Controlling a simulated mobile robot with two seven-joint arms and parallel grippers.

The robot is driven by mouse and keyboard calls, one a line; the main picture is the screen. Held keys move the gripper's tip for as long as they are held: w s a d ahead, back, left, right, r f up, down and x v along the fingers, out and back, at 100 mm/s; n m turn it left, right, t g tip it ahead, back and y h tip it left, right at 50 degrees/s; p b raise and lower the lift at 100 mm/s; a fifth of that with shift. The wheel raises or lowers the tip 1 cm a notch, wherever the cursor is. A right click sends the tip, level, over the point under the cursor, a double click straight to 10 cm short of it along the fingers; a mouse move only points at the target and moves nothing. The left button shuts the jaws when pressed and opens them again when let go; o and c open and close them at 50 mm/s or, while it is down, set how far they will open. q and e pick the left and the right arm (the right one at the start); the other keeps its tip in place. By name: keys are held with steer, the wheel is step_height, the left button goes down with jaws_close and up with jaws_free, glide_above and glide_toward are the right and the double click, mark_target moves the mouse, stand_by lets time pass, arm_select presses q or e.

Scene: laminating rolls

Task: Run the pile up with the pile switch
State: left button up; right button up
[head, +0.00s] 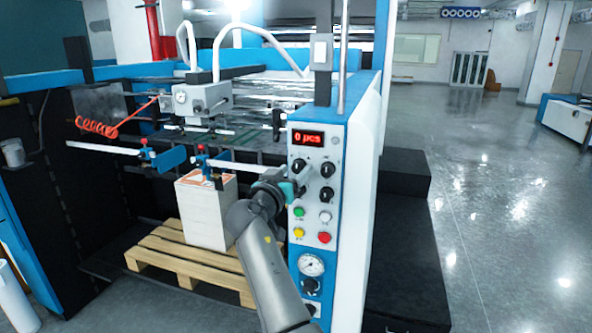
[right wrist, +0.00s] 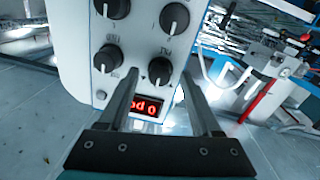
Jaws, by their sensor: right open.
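The pile (head: 203,215) is a tall white paper stack with a printed top sheet, standing on a wooden pallet (head: 160,250) inside the machine. The control panel (head: 312,205) carries several black rotary knobs under a red display (head: 308,138) reading 0 pcs. My right gripper (head: 294,187) is at the panel's left edge, open and empty. In the right wrist view, its fingers (right wrist: 160,76) stand on either side of a black knob (right wrist: 160,70); contact cannot be told. My left gripper is not in view.
Green (head: 299,212), white (head: 325,216), yellow (head: 299,232) and red (head: 324,237) buttons sit below the knobs, with a gauge (head: 311,264) lower down. A black step block (head: 405,250) stands right of the panel. The floor (head: 500,220) further right is clear.

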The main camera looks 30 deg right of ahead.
steer(key=shift+a, duration=0.1)
steer(key=shift+c, duration=0.3)
steer(key=shift+c, duration=0.8)
jaws_close()
